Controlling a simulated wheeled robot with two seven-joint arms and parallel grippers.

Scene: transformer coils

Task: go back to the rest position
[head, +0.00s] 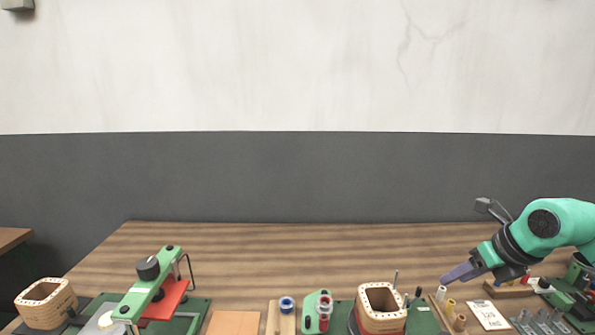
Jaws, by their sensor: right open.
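My right gripper (461,273) comes in from the right on a green and black arm, low over the right part of the wooden table. Its purple-grey fingers point down and to the left, and nothing shows between them. It is open, above and beside a few small spools and posts. My left gripper is not in the head view. One wooden coil form (379,299) with a reddish lower part stands upright on a green fixture at the centre right. Another coil form (47,303) stands at the far left.
A green lever press (147,292) with a red pad stands at the left front. A blue tape roll (287,303) and a white card (488,315) lie along the front. Green equipment (577,300) stands at the right. The back of the table (290,250) is clear.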

